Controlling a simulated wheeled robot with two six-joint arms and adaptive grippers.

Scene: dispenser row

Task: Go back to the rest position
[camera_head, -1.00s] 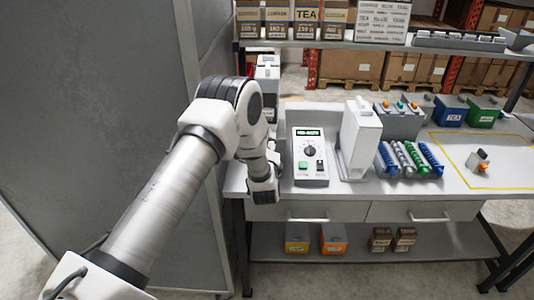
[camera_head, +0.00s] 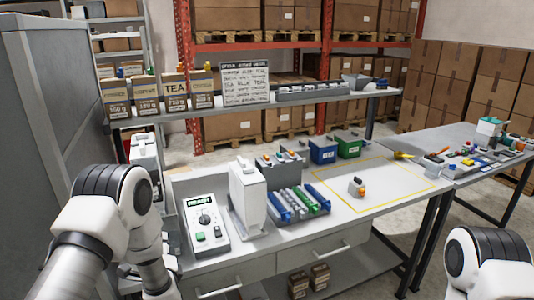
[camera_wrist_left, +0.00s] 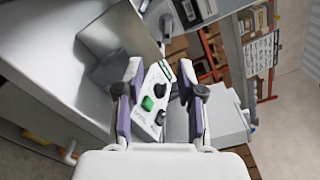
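My left gripper (camera_wrist_left: 161,75) shows in the left wrist view with its two fingers apart and nothing between them. Behind the gap is the white control box (camera_wrist_left: 158,98) with a green button and a dark knob. In the head view my left arm is at the lower left, and its gripper is out of sight. The control box (camera_head: 206,226) stands on the bench to the right of that arm. Part of my right arm shows at the lower right; its gripper is not in view.
A white dispenser (camera_head: 247,197) stands beside the control box, with a rack of blue, silver and green tubes (camera_head: 298,204) to its right. A small grey and orange item (camera_head: 357,187) sits inside the yellow outline. A tall grey cabinet (camera_head: 50,100) is close on the left.

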